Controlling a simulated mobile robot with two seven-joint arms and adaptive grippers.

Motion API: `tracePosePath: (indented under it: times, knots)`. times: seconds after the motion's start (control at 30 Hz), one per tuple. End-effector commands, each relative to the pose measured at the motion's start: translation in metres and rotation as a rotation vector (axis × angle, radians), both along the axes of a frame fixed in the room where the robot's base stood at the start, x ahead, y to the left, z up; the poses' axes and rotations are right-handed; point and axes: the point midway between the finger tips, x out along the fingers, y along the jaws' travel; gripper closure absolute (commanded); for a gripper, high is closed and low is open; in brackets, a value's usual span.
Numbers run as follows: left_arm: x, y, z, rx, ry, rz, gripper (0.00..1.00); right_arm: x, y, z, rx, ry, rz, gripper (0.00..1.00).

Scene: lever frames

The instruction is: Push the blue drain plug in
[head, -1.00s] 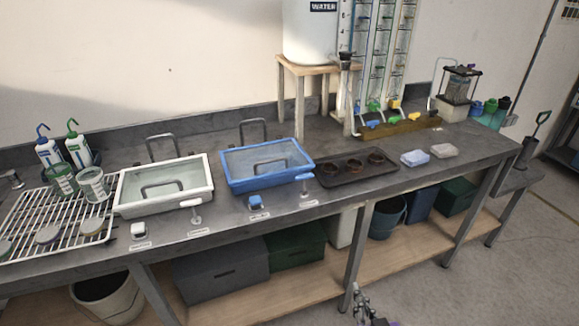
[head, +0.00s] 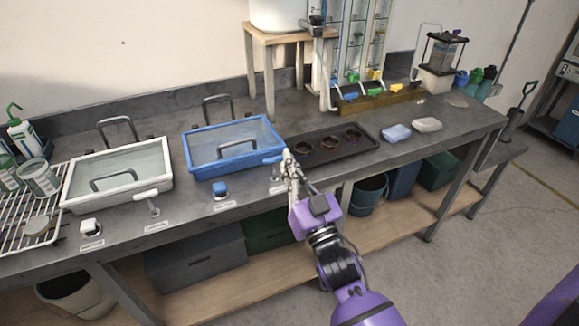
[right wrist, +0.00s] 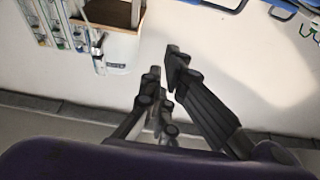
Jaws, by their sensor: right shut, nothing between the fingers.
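The labels are too small to read, so I cannot tell which is the drain plug. My right gripper (head: 288,153) is shut and empty, just right of the lever in the head view; I cannot tell if they touch. Its fingers show in the right wrist view (right wrist: 165,68), where neither blue part is visible. My left gripper is not in view.
A white-rimmed basin (head: 68,203), white knob (head: 91,227) and white lever (head: 146,195) are left of the blue set. A dark tray (head: 360,155) lies right of my gripper, with a blue block (head: 396,133) beyond. A wooden stand (head: 262,40) is behind.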

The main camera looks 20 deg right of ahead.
Motion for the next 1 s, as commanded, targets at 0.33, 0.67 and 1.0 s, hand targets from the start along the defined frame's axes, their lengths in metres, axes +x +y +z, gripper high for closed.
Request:
tracePosePath:
  times: [0.33, 0.67, 1.0]
  knots:
    - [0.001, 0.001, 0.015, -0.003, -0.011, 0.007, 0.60, 0.071, 0.002, 0.029, -0.001, -0.004, 0.000, 1.00]
    - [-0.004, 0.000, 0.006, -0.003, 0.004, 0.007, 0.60, 0.067, 0.002, -0.015, -0.001, 0.001, -0.001, 1.00]
    - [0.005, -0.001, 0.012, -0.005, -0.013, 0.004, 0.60, 0.067, 0.002, -0.017, -0.002, 0.001, -0.002, 1.00]
